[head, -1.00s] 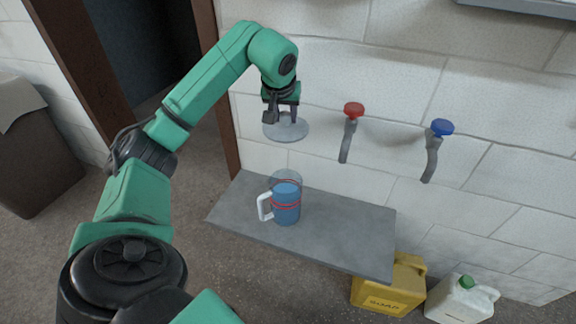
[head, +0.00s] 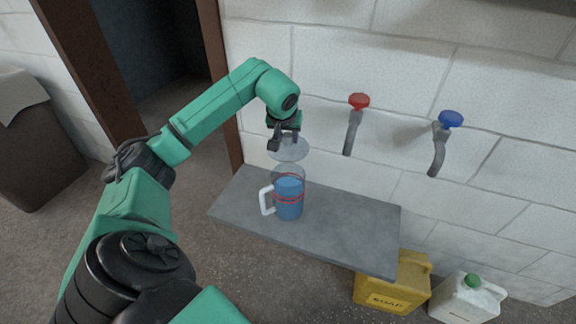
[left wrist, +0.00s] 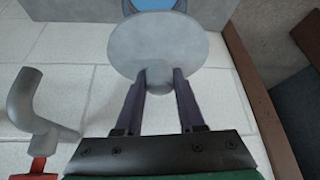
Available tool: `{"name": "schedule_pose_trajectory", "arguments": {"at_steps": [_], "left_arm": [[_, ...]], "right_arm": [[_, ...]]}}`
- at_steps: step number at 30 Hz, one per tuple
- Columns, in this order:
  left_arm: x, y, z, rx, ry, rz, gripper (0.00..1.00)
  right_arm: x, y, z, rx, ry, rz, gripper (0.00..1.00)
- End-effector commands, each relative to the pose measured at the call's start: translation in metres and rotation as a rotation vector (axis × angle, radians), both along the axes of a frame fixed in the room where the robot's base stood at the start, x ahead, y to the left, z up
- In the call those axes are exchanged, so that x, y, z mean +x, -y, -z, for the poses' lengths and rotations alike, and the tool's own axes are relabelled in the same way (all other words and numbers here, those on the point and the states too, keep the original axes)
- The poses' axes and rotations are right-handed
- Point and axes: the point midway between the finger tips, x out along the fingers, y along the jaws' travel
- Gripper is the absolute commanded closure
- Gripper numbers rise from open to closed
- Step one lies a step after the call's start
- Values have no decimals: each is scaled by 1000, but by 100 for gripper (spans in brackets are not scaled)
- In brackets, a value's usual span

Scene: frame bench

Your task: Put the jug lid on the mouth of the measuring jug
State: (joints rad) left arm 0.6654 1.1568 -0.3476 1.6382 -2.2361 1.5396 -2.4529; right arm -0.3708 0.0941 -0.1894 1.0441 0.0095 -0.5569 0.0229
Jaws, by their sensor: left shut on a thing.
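The jug lid (head: 288,152) is a pale grey disc with a knob, held level below my left gripper (head: 289,136). In the left wrist view the left gripper (left wrist: 160,85) is shut on the knob of the lid (left wrist: 155,40). The measuring jug (head: 288,200) stands upright on the grey shelf, clear-walled with blue contents, red bands and a white handle on its left. The lid is just above the jug's mouth, and a small gap seems to show. In the left wrist view the lid hides most of the jug (left wrist: 152,4). My right gripper is not in view.
The grey shelf (head: 345,228) is clear to the right of the jug. A red-handled tap (head: 358,102) and a blue-handled tap (head: 450,120) stick out from the wall. A yellow soap can (head: 395,285) and a white can (head: 468,300) stand below on the floor.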

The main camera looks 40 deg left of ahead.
Motion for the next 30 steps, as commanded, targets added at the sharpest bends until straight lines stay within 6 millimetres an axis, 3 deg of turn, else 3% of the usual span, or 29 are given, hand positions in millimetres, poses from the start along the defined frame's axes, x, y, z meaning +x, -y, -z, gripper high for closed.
{"name": "schedule_pose_trajectory", "arguments": {"at_steps": [1, 3, 14, 26, 27, 29, 30], "left_arm": [[-1, 1, 21, -2, -6, 0, 100], [-1, 1, 40, -3, -4, 0, 100], [0, 1, 100, -3, -2, 0, 100], [0, 0, 105, 0, 2, 0, 100], [0, 0, 105, -1, 3, 0, 54], [0, 0, 105, -1, 2, 0, 32], [0, 0, 105, -1, 2, 0, 32]], "right_arm": [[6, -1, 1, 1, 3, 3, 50], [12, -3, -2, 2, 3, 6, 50], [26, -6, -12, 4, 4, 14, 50], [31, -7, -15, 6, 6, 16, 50], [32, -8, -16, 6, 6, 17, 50], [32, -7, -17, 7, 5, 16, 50], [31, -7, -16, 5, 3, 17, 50]]}}
